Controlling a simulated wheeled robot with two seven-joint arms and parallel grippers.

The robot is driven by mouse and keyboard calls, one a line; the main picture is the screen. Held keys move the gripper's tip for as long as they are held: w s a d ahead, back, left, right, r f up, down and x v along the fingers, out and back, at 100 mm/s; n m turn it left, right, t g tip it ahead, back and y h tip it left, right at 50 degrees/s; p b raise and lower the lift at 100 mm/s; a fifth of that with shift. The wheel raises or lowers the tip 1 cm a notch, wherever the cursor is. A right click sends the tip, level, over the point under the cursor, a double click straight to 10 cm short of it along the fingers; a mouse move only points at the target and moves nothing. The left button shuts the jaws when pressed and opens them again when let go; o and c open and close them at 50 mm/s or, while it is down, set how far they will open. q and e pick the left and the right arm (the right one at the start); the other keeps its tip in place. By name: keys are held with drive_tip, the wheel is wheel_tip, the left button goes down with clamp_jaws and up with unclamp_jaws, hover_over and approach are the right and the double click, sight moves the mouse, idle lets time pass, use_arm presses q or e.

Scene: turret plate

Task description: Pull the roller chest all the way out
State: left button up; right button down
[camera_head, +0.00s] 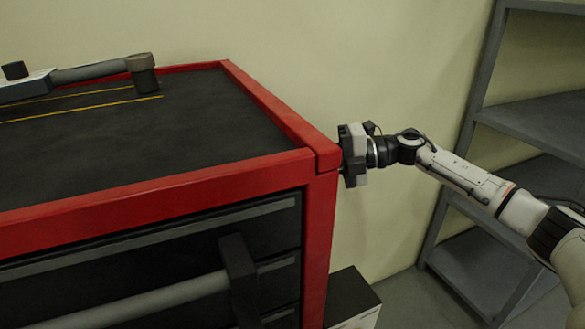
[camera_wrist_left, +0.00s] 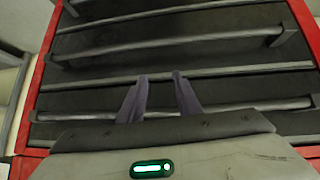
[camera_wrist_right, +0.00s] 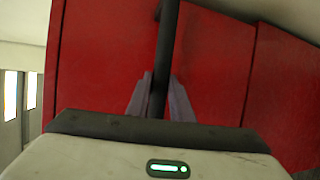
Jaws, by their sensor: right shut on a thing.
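The roller chest (camera_head: 160,195) is red with a black top and dark drawers, and fills the left of the head view. Its drawer fronts (camera_wrist_left: 190,90) show in the left wrist view and its red side (camera_wrist_right: 215,60) in the right wrist view. My right gripper (camera_head: 350,155) is at the chest's right side near the top front corner. In the right wrist view its fingers (camera_wrist_right: 160,80) are shut on a dark upright bar (camera_wrist_right: 167,45) against the red side. My left gripper (camera_wrist_left: 160,77) is open before the drawer fronts, fingers apart with nothing visibly held. It is outside the head view.
A grey tool with a long handle (camera_head: 90,72) lies on the chest top. A long bar handle (camera_head: 130,302) runs across the front. A grey shelf unit (camera_head: 480,125) stands at the right. A dark-topped box (camera_head: 352,297) is low beside the chest. A pale wall is behind.

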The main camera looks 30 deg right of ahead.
drive_tip(key=c, duration=1.8)
unclamp_jaws()
drive_tip(key=shift+w, duration=0.2)
drive_tip(key=shift+o, duration=1.2)
drive_tip(key=shift+w+a+f, duration=0.1)
drive_tip(key=shift+s+d, duration=0.2)
drive_tip(key=b+v, duration=0.1)
drive_tip(key=v, duration=0.9)
drive_tip(key=shift+b, duration=0.4)
